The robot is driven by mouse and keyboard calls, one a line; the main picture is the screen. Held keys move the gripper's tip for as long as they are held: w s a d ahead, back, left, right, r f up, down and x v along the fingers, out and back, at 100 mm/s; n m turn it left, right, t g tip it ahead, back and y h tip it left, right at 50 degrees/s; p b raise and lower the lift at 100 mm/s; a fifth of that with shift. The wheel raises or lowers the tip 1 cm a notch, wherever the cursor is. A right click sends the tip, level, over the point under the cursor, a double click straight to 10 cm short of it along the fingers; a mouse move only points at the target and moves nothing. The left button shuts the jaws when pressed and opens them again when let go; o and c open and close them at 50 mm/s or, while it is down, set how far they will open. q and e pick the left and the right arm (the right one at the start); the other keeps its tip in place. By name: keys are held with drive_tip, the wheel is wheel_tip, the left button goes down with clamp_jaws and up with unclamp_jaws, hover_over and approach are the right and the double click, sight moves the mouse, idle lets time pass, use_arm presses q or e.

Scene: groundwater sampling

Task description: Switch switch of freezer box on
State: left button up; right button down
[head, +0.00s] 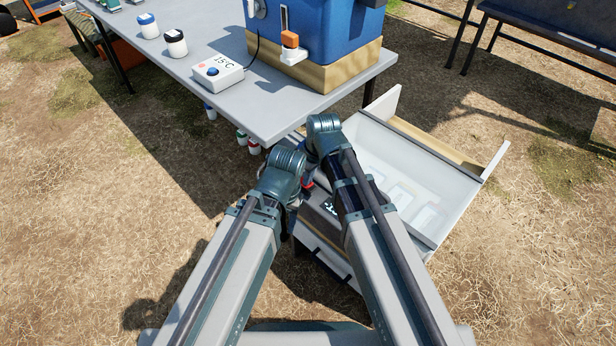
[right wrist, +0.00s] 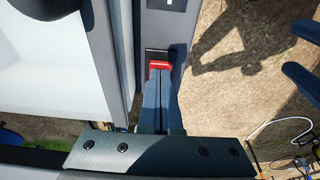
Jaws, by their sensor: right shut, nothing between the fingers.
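The freezer box (head: 495,160) stands low beside the table, with pale side walls and a pale interior; my arms cover part of its control side. In the right wrist view its panel (right wrist: 160,25) carries a red switch (right wrist: 160,66) in a dark frame. My right gripper (right wrist: 160,78) is shut and empty, its blue fingertips at the near edge of the switch; whether they touch it is unclear. Two spread blue fingers at the right edge of that view look like my open left gripper (right wrist: 300,65). My arm links largely hide both grippers in the head view.
The grey table (head: 205,55) holds a blue container (head: 330,25) on a wooden base, a white box marked 15°C (head: 218,74) and lidded jars (head: 175,44). Its near corner lies close to my arms. A dark bench (head: 550,35) stands back right.

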drive_tip(key=shift+s+d+f+b, duration=0.1)
drive_tip(key=shift+s+f+b, duration=0.05)
drive_tip(key=shift+f+b, duration=0.15)
drive_tip(key=shift+s+d+f+t+y+b, duration=0.25)
drive_tip(key=shift+f+t+y+b, duration=0.15)
drive_tip(key=shift+b, duration=0.25)
drive_tip(key=shift+w+a+r+p, duration=0.2)
drive_tip(key=shift+w+r+p, duration=0.1)
drive_tip(key=shift+r+p, duration=0.1)
drive_tip(key=shift+w+a+r, duration=0.25)
drive_tip(key=shift+w+a, duration=0.3)
drive_tip(key=shift+p, duration=0.3)
